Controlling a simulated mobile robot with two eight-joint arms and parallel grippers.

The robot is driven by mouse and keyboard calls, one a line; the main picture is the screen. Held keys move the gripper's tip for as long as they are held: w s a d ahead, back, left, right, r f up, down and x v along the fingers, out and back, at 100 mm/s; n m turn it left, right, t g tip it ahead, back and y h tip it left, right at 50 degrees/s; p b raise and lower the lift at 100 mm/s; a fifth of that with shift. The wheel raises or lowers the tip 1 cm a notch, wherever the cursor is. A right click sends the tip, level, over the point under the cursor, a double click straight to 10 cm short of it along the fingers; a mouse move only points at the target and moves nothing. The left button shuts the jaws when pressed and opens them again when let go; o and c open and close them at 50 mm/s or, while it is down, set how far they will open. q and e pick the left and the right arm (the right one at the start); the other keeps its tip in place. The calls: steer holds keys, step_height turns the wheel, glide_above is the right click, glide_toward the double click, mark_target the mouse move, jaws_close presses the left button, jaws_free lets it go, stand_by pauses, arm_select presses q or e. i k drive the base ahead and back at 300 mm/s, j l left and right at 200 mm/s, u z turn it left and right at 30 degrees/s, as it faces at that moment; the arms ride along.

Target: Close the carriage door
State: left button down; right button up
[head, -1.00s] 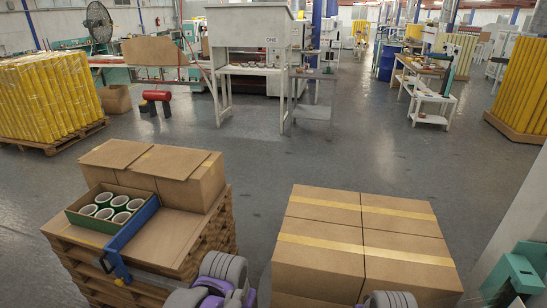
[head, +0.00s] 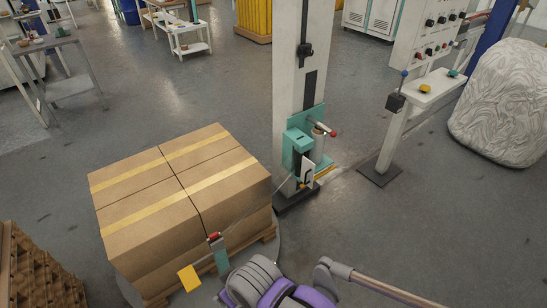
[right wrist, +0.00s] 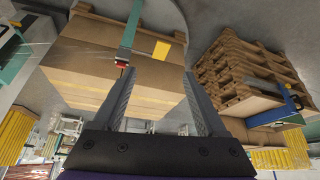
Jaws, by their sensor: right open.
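The teal carriage (head: 302,143) sits low on the white column, right of the boxes. A white plate that looks like its door (head: 308,175) stands at its front, seemingly swung out; its exact angle is hard to tell. A thin line of film runs from the carriage to a teal post with a red top (head: 215,250). My right gripper (right wrist: 159,75) is open and empty in the right wrist view, with the boxes beyond its fingers. The carriage is not clearly visible there. My left gripper is not in view.
Taped cardboard boxes (head: 180,190) stand on a pallet on a round turntable (head: 273,255). A yellow plate (head: 189,278) is beside the teal post. A control stand (head: 420,100) and a wrapped load (head: 505,105) are at right.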

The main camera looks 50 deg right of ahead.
mark_target(307, 173)
steer(key=z, duration=2.05)
steer(key=i+l+z, duration=0.3)
steer(key=i, duration=0.15)
steer(key=i+z, duration=0.35)
steer(key=i, duration=0.15)
